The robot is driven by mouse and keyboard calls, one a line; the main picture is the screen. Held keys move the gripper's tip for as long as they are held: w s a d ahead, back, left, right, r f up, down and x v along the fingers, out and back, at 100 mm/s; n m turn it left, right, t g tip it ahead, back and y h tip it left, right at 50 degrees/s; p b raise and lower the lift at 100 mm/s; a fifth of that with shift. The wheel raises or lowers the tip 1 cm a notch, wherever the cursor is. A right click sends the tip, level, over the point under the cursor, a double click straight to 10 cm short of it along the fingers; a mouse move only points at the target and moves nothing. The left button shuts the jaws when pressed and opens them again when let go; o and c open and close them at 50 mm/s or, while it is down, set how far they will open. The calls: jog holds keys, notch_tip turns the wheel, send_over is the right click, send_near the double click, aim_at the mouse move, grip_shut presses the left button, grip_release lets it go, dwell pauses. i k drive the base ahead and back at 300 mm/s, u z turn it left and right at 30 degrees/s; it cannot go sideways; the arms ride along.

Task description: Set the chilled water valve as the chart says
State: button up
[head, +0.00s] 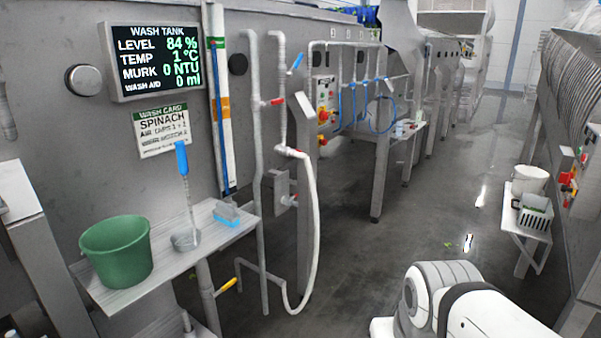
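A wash card (160,130) headed SPINACH hangs on the tank wall; its line reads roughly "AIR CAPS 1 + 2", and the smaller lines are unreadable. Above it a display (154,62) reads level 84 %, temp 1 °C, murk 0 NTU, wash aid 0 ml. Pipes right of it carry a blue lever (297,63), tilted up to the right, and a red lever (273,102), near level. A yellow lever (227,286) sits low beneath the shelf. No label shows which valve is chilled water. My white arm shows at bottom right; my gripper is out of view.
A shelf (130,289) holds a green bucket (117,252), a blue-handled ladle (184,195) and a blue brush (227,214). A white hose (314,230) hangs beside the pipes. A side table (530,230) stands at right. The wet aisle floor between is mostly clear.

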aim_at(298, 61)
jog(key=z, duration=0.1)
jog(key=i, duration=2.85)
jog(key=u, duration=0.2)
